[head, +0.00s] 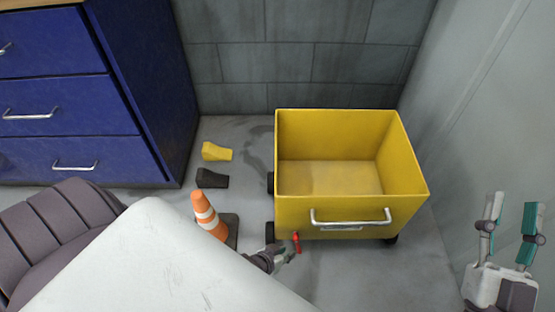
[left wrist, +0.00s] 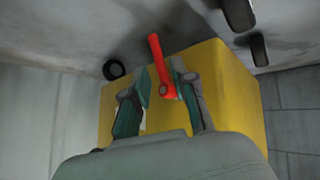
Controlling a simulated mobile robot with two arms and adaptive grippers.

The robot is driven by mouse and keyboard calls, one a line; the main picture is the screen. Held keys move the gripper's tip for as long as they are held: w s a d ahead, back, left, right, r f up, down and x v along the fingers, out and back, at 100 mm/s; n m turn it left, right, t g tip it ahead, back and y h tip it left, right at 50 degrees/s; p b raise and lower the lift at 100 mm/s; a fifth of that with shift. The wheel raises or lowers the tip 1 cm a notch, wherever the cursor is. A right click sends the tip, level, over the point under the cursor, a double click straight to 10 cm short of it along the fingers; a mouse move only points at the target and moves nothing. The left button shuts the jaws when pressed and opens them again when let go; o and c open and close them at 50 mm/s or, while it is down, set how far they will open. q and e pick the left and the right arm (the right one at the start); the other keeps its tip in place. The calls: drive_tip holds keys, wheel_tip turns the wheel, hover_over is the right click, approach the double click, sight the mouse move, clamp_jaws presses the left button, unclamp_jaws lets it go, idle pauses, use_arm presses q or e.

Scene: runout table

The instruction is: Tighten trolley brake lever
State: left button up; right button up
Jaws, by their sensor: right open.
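The yellow trolley (head: 350,218) stands on the floor near the back wall, with an open top and a silver handle on its front. Its red brake lever (head: 296,242) is low at the front left. In the left wrist view the red lever (left wrist: 161,62) sticks up between my left fingers, nearer the right finger. My left gripper (head: 285,254) is at the lever; in its wrist view (left wrist: 160,82) a small gap shows between the left fingertip and the lever. My right gripper (head: 510,225) is open and empty at the far right, well away from the trolley.
An orange and white cone (head: 207,215) stands just left of the trolley. A yellow wedge (head: 216,152) and a black wedge (head: 212,178) lie behind it. Blue drawers (head: 70,125) stand at the left; grey walls close the back and right.

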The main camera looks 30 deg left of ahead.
use_arm(q)
drive_tip(key=shift+v, duration=2.4)
